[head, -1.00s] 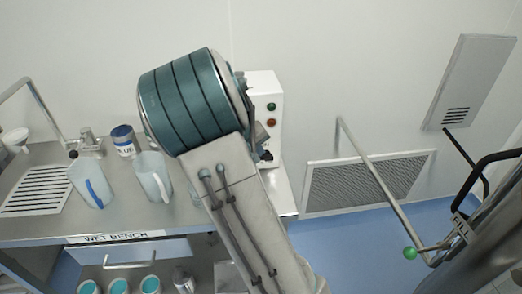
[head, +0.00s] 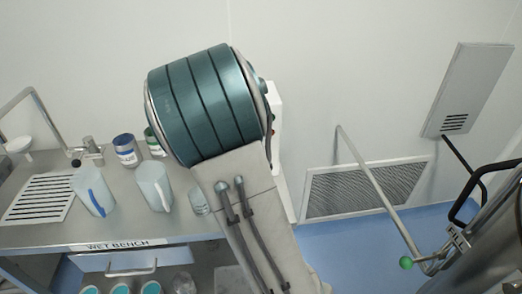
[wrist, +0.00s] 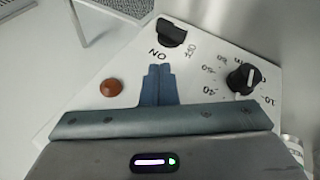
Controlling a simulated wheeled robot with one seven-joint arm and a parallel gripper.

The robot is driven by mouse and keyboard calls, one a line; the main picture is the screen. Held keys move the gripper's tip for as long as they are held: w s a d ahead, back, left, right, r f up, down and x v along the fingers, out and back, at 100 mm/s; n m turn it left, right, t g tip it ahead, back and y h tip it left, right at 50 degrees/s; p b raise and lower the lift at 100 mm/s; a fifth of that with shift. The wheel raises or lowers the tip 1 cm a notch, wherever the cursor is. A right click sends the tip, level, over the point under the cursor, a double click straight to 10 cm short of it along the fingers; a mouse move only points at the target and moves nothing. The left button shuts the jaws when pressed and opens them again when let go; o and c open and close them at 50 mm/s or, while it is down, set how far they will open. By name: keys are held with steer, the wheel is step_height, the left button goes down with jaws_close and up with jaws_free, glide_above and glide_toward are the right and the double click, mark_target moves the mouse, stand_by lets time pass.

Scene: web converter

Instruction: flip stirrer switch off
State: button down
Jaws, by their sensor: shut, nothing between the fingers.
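The stirrer's white control panel (wrist: 120,65) fills much of the wrist view. A black switch (wrist: 172,32) sits at its top edge, between upside-down ON and OFF lettering. My gripper (wrist: 160,68) is shut and empty, its fingertips just below the switch in the picture, near the ON lettering. Whether they touch the panel I cannot tell. In the head view my arm hides the gripper and the switch; only a sliver of the white stirrer housing (head: 278,103) shows.
A black dial (wrist: 243,79) with numbers and an orange-brown round light or button (wrist: 111,88) flank my fingers. In the head view, the wet bench (head: 115,215) holds jugs (head: 153,186) and a blue-labelled can (head: 126,150). A wall grille (head: 365,190) is at right.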

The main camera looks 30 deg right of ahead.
steer(key=a+r+b, duration=0.1)
steer(key=a+r, duration=0.2)
steer(key=a, duration=0.3)
steer(key=shift+s+r, duration=0.2)
steer(key=shift+s, duration=0.15)
steer(key=shift+a, duration=0.15)
steer(key=s+a+r+y, duration=0.1)
steer(key=s+a+y, duration=0.2)
steer(key=s, duration=0.8)
steer(key=s+a+r+t+y, duration=0.1)
steer(key=s+a+y, duration=0.2)
steer(key=s, duration=0.9)
steer(key=shift+s+a, duration=0.25)
steer(key=shift+a, duration=0.5)
steer(key=shift+s+r, duration=0.1)
steer(key=shift+s, duration=0.25)
